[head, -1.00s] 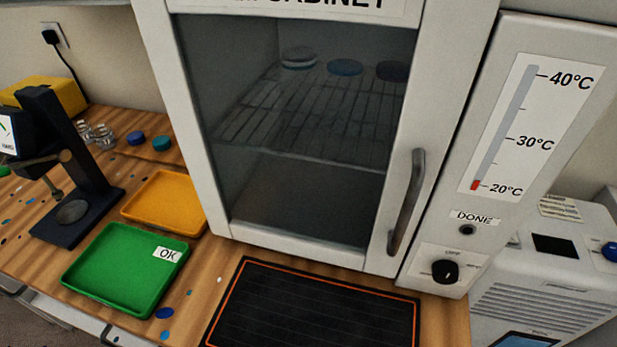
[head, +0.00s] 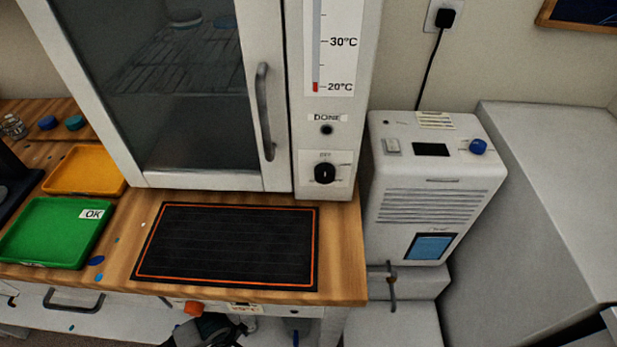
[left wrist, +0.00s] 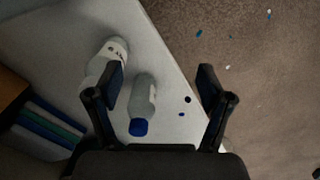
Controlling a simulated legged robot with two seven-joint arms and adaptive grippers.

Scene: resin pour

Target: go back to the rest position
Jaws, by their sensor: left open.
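My left gripper (left wrist: 160,72) is open in the left wrist view, with its two dark fingers apart and nothing held between them. Beneath it is a pale surface (left wrist: 60,55) with two bottles on it. One pale bottle (left wrist: 108,52) has a white label and is partly hidden by the left finger. The other is a grey bottle with a blue cap (left wrist: 139,127), seen between the fingers. I cannot tell how far below the fingers they are. I cannot make out either gripper for certain in the head view.
The cabinet door (head: 150,95) is shut. A black mat with an orange border (head: 230,245) lies bare before it. A green tray (head: 50,235) and a yellow tray (head: 85,170) are at left. A white machine (head: 432,185) stands right of the bench. Brown floor (left wrist: 250,65) shows beside the pale surface.

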